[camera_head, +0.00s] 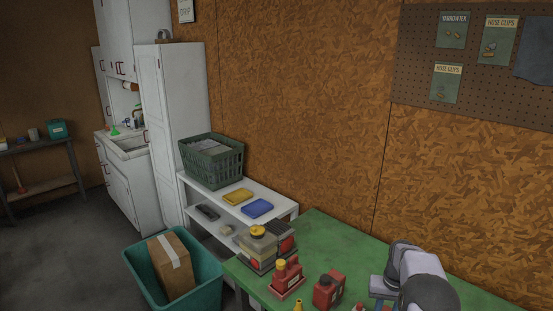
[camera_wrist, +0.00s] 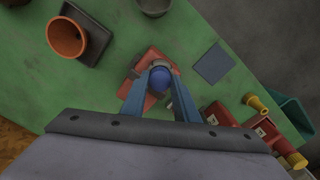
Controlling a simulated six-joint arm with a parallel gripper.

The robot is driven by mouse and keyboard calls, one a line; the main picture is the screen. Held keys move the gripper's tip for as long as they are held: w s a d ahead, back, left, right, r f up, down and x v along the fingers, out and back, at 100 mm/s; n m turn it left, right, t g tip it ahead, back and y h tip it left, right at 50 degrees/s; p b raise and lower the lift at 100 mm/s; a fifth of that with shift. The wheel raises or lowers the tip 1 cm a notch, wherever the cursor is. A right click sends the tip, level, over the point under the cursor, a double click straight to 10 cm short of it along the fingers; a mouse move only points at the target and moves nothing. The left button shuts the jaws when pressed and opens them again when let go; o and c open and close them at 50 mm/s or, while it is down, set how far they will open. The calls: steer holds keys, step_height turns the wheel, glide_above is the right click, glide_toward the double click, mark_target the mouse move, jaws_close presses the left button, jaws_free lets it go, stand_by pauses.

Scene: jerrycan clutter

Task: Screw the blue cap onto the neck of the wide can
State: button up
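My gripper (camera_wrist: 161,75) has its two blue fingers on either side of the round blue cap (camera_wrist: 161,78) and appears shut on it. A red can (camera_wrist: 153,55) lies below the cap in the wrist view, partly hidden by the fingers and cap. It seems to be the wide can. I cannot tell whether the cap touches its neck. In the head view my gripper (camera_head: 377,303) is at the bottom edge, cut off, and the cap is not visible there.
Other red cans (camera_head: 288,277) (camera_head: 328,290) stand left of my arm on the green table (camera_head: 340,245). In the wrist view an orange cup-like thing (camera_wrist: 66,38), a dark pot (camera_wrist: 154,6) and a grey-blue square (camera_wrist: 213,63) surround the can. A teal bin (camera_head: 205,265) is beyond the table's left edge.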

steer(key=shift+r, duration=0.15)
steer(key=shift+r+p, duration=0.95)
steer(key=shift+r, duration=0.45)
steer(key=o, duration=0.6)
steer(key=shift+r+p, duration=0.95)
steer(key=shift+r, duration=0.5)
steer(key=shift+r, duration=0.1)
